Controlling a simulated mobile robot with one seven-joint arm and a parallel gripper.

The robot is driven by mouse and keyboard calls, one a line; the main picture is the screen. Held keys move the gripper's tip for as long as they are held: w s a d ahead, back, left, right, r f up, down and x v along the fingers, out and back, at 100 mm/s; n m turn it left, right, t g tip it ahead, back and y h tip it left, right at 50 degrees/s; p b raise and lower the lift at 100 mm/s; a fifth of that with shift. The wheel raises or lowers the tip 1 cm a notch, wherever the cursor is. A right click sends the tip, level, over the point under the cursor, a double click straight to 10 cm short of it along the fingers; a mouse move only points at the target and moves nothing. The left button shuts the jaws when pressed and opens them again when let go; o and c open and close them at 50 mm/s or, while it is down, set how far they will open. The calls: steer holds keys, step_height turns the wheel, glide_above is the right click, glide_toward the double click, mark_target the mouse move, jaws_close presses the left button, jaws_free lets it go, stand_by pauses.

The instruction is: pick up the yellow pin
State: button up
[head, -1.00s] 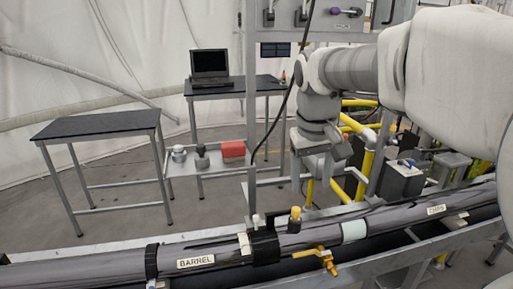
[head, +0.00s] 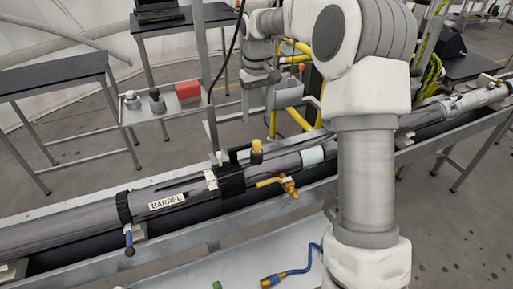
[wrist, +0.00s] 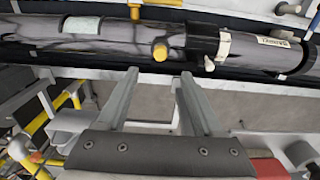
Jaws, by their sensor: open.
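The yellow pin (head: 257,147) stands upright on top of the grey barrel tube (head: 285,163), beside a black collar, in the head view. In the wrist view the yellow pin (wrist: 160,51) shows as a rounded yellow cap on the tube. My gripper (wrist: 158,73) is open and empty. Its two fingers point toward the tube, and the pin lies beyond the fingertips, roughly centred between them. The fingers do not appear to be around the pin. In the head view my gripper is at the far side of the tube, small and partly unclear.
A brass valve with a yellow handle (head: 278,185) sticks out from the tube's near side. A metal post (head: 208,85) rises behind the tube. A red box (head: 188,90) lies on a small shelf behind. A blue hose (head: 298,270) lies on the tray in front.

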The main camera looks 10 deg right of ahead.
mark_target(257, 141)
step_height(257, 141, down, 12)
steer(key=shift+r+p, duration=0.1)
steer(key=shift+p, duration=0.6)
jaws_close()
